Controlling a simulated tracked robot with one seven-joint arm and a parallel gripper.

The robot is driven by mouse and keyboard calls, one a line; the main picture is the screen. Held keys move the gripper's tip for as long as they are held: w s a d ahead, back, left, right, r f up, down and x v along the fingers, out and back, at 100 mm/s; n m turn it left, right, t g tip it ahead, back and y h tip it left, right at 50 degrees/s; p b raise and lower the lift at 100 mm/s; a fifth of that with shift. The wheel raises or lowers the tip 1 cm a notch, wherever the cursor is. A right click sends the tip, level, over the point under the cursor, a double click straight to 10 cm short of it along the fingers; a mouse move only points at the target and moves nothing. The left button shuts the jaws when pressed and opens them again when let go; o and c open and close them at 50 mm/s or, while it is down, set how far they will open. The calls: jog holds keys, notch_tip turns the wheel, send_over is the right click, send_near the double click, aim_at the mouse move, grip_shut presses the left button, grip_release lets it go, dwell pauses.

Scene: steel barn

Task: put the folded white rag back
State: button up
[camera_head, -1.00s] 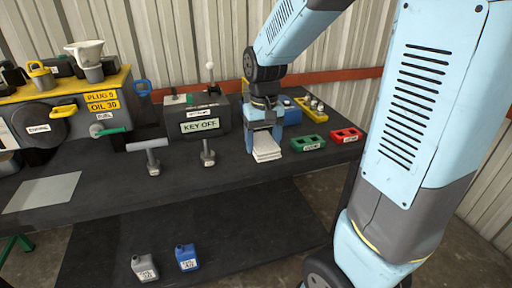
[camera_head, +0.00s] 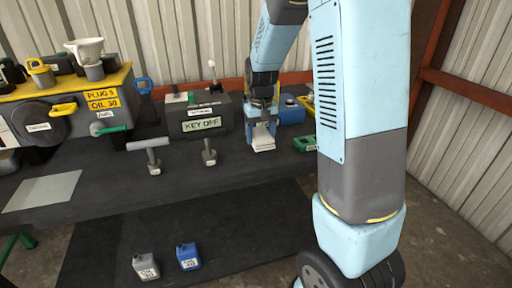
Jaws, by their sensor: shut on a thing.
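The folded white rag (camera_head: 263,144) is at the right part of the dark bench, just right of the box labelled KEY OFF. My gripper (camera_head: 263,130) points down over it, with its fingers around the rag's upper part. It is shut on the rag. The rag's lower edge shows below the fingers; whether it touches the bench is hard to tell.
The KEY OFF box (camera_head: 197,118) stands close left of my gripper. A green tray (camera_head: 305,143) is to the right, partly hidden by my arm. A blue container (camera_head: 291,110) stands behind. The bench front is mostly clear.

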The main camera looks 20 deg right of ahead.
aim_at(260, 154)
jog(key=w+f, duration=0.1)
jog(key=f, duration=0.1)
jog(key=w+d+f, duration=0.1)
jog(key=w, duration=0.1)
jog(key=shift+f, duration=2)
jog(key=o, duration=1.1)
